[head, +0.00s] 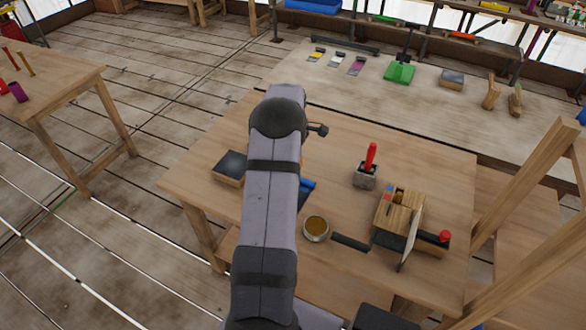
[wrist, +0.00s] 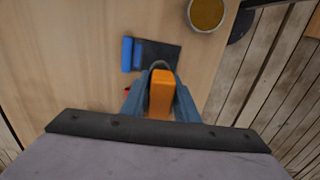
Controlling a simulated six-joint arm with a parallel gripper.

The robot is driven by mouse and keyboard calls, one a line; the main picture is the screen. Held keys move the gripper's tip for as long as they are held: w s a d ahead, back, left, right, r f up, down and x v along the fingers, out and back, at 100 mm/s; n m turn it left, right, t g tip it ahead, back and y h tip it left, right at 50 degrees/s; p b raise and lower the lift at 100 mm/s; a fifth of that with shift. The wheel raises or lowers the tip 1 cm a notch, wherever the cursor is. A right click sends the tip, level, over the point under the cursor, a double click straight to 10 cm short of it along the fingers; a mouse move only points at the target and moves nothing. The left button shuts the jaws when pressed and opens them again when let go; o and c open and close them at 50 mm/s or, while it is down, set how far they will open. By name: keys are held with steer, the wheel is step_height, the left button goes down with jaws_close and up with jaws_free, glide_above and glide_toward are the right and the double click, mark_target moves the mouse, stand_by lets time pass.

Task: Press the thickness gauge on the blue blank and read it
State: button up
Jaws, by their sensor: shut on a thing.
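My gripper (wrist: 160,100) is shut on an orange block-shaped tool, which I take to be the thickness gauge (wrist: 161,92). A grey rounded part shows at the gauge's far end, over the near edge of a dark flat piece (wrist: 165,56). The blue blank (wrist: 133,54) lies at the left of that dark piece, ahead and left of the gauge. I cannot tell whether the gauge touches anything. In the head view my arm hides the gripper, and only part of the blue blank (head: 307,186) shows beside it. No gauge reading is visible.
Further right are a red-handled tool in a grey holder (head: 366,176) and a wooden block (head: 395,211). A dark-topped block (head: 231,166) sits left of my arm.

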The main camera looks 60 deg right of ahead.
steer(key=shift+f, duration=0.1)
steer(key=shift+f+b, duration=1.75)
steer(key=shift+f, duration=0.65)
steer(key=shift+f, duration=0.25)
steer(key=shift+f+b, duration=0.35)
steer(key=shift+b, duration=0.05)
steer(key=shift+a+f+b, duration=0.1)
steer(key=shift+f+b, duration=0.25)
steer(key=shift+f, duration=0.5)
steer(key=shift+r, duration=0.1)
steer(key=shift+r+p, duration=1.8)
steer(key=shift+r, duration=0.7)
steer(key=shift+f, duration=0.2)
